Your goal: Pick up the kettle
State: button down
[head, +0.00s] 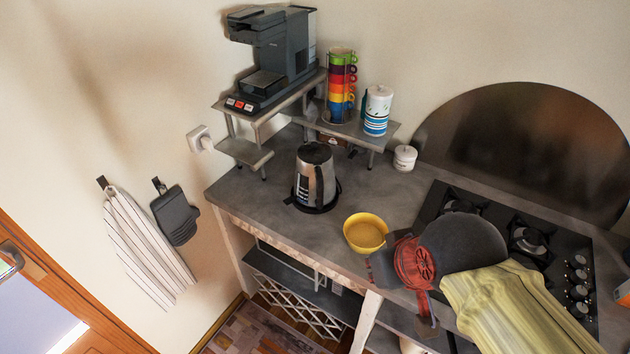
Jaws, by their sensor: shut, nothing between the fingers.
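The kettle (316,180) is silver with a black lid and a dark window on its side. It stands upright on a round black base on the grey counter, left of centre in the head view. My gripper (427,326) hangs at the counter's front edge, to the lower right of the kettle and well apart from it. It is shut and empty. My arm partly covers the hob, and the finger details are small and hard to make out.
A yellow bowl (366,232) sits between the kettle and my gripper. Behind the kettle, a small shelf (352,127) holds stacked cups (340,85) and a canister (377,110). A coffee machine (273,58) stands at back left. A white jar (405,158) and hob (470,203) lie right.

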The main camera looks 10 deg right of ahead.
aim_at(315, 186)
jog(key=z, duration=0.4)
jog(key=j+z, duration=0.15)
jog(key=z, duration=0.6)
jog(key=j+z, duration=0.15)
jog(key=z, duration=0.25)
jog(key=j+z, duration=0.35)
jog(key=j, duration=0.15)
jog(key=k+j+z, duration=0.15)
jog(key=j+z, duration=0.15)
jog(key=j, duration=0.15)
jog(key=k+j+z, duration=0.15)
jog(key=j+z, duration=0.2)
jog(key=k+j, duration=0.1)
jog(key=j, duration=0.2)
jog(key=k+j, duration=0.15)
jog(key=j, duration=0.15)
